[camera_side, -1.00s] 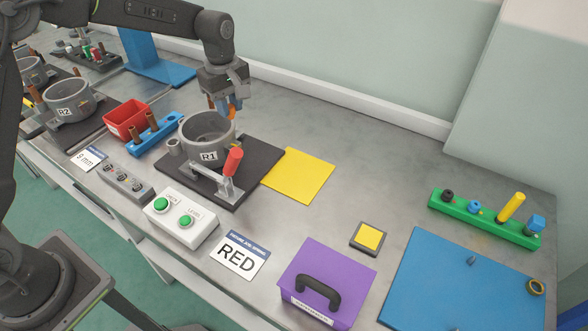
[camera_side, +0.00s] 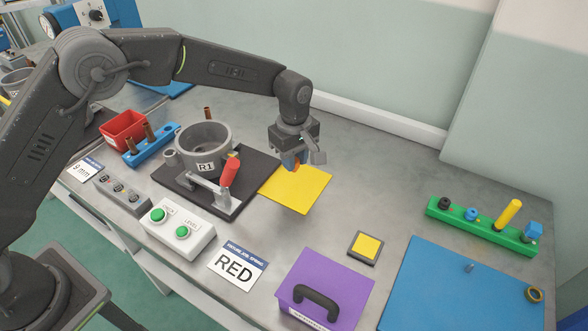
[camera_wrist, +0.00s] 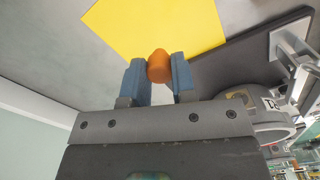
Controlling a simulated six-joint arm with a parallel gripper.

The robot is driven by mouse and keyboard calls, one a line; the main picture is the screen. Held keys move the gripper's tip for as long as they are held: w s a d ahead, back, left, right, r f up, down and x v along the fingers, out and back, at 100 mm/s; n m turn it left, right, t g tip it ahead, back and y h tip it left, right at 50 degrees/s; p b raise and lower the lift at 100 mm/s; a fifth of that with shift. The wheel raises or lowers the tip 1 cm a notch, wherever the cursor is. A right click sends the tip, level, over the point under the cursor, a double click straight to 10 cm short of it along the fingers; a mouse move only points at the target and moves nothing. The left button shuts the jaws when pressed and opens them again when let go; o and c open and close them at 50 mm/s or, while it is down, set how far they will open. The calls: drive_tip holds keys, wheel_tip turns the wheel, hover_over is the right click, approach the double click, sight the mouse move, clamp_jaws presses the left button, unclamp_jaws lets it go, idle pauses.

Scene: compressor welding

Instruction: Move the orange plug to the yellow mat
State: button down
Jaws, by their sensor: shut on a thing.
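My gripper (camera_side: 292,160) is shut on the orange plug (camera_wrist: 159,66), which sits between the two blue fingertips in the wrist view. In the side view only a small bit of the plug (camera_side: 296,168) shows between the fingers. The yellow mat (camera_side: 298,194) lies flat on the grey table. The gripper and plug hang over the mat's far edge in the side view, apparently above the surface; the exact height is hard to tell. The mat (camera_wrist: 165,25) also shows beyond the fingertips in the wrist view.
Left of the mat, the grey R1 ring (camera_side: 204,150) and a red-handled clamp (camera_side: 229,172) stand on a dark plate. A purple box (camera_side: 325,282), a small yellow-topped pad (camera_side: 366,245) and a blue board (camera_side: 470,285) lie nearer and right. Bare table lies right of the mat.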

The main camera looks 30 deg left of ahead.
drive_tip(key=shift+f, duration=1.9)
drive_tip(key=shift+f, duration=0.15)
drive_tip(key=c, duration=0.9)
unclamp_jaws()
drive_tip(key=shift+c, duration=0.2)
wheel_tip(320, 180, up, 12)
drive_tip(key=shift+r, duration=0.2)
